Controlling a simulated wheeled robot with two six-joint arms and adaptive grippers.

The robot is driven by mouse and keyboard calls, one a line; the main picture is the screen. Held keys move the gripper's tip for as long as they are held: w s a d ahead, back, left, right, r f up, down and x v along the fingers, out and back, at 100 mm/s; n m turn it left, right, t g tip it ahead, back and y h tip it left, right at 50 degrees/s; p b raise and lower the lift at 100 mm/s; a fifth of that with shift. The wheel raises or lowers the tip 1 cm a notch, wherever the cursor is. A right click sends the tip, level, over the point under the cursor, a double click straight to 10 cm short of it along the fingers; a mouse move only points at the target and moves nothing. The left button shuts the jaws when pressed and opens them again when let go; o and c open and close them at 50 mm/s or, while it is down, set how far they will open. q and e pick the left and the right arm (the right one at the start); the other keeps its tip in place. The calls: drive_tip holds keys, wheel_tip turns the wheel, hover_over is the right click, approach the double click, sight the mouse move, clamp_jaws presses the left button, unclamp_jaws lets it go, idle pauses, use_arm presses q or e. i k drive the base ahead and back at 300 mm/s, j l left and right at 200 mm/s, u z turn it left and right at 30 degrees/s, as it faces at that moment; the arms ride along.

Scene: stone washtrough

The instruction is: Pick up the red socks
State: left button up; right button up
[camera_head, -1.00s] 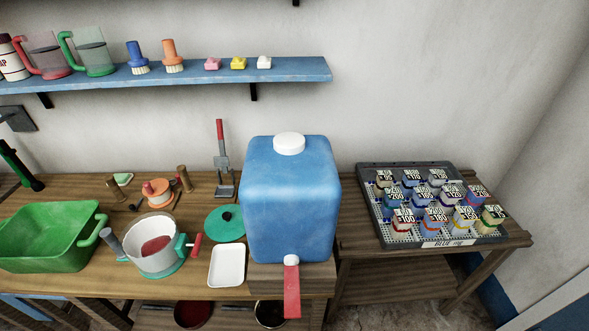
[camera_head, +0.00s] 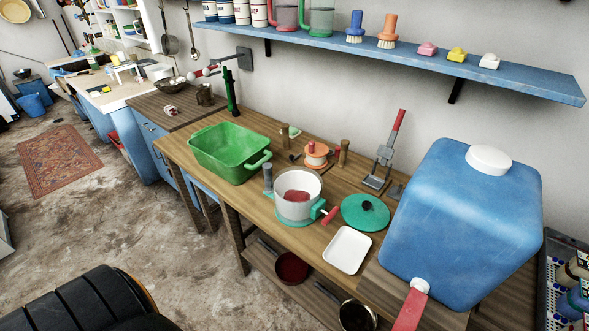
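I cannot make out red socks for certain. A small red and white bundle (camera_head: 170,111) lies on the brown counter left of the green basin, too small to identify. A dull red piece (camera_head: 297,197) lies inside the grey-white pot (camera_head: 298,212) on the wooden bench; I cannot tell if it is cloth. Another red item (camera_head: 117,147) shows low beside the blue cabinet, partly hidden. Neither of my grippers is in view.
The wooden bench (camera_head: 220,200) holds a green basin (camera_head: 232,170), a white tray (camera_head: 347,250), a teal lid (camera_head: 365,212) and a large blue water container (camera_head: 465,220). A blue shelf (camera_head: 430,55) hangs above. The floor (camera_head: 120,220) at left is open, with a patterned rug (camera_head: 58,161).

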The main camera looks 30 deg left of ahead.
sight(292, 195)
drive_tip(key=u, duration=0.95)
drive_tip(key=i+j+z, duration=0.25)
drive_tip(key=j, duration=0.6)
drive_tip(key=i+j+z, duration=0.25)
drive_tip(key=j, duration=0.65)
drive_tip(key=j+z, duration=0.25)
drive_tip(key=j, duration=0.65)
drive_tip(key=k, duration=0.05)
